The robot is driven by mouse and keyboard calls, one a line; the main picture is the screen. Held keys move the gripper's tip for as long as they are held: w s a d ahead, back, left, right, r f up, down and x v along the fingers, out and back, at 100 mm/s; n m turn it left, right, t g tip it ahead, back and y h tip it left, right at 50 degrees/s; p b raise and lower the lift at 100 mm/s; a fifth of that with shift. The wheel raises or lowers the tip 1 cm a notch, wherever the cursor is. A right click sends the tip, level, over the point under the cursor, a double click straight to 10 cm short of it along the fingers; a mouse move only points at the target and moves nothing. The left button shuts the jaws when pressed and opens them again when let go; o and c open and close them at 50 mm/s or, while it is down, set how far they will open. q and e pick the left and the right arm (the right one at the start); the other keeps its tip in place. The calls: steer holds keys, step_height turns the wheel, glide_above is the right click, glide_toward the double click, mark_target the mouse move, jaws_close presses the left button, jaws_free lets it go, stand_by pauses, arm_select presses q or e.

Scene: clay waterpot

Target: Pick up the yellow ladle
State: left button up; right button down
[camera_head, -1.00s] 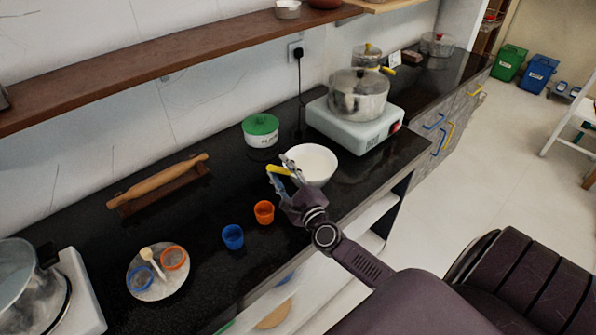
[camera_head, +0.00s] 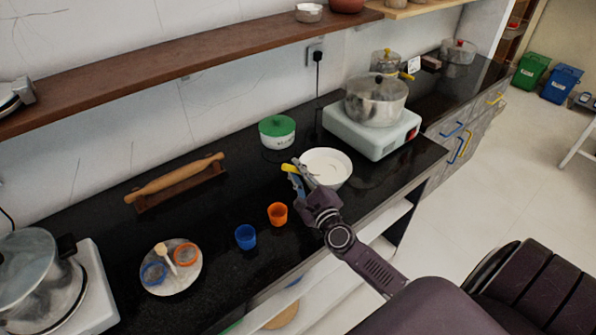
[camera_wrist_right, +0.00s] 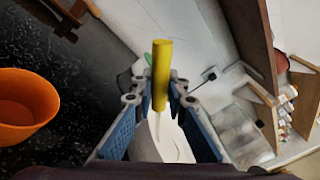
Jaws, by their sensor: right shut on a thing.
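The yellow ladle (camera_wrist_right: 161,75) is between the fingers of my right gripper (camera_wrist_right: 160,105) in the right wrist view. Its yellow handle stands up past the blue-padded fingers, and a pale stem runs down below it. In the head view, my right gripper (camera_head: 303,178) is at the left rim of the white bowl (camera_head: 336,161). The gripper is shut on the ladle's handle (camera_head: 288,168), whose yellow end sticks out to the left. The ladle's lower end is hard to make out against the white bowl. My left gripper is not in view.
An orange cup (camera_head: 278,214) and a blue cup (camera_head: 245,236) stand left of the gripper. A green-lidded container (camera_head: 277,131) is behind. A pot (camera_head: 377,104) sits on a stove (camera_head: 353,135) at right. A shelf (camera_head: 200,58) overhangs the counter's back.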

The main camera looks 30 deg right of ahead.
step_height(320, 180, up, 19)
steer(key=p, duration=1.5)
steer(key=shift+f, duration=0.1)
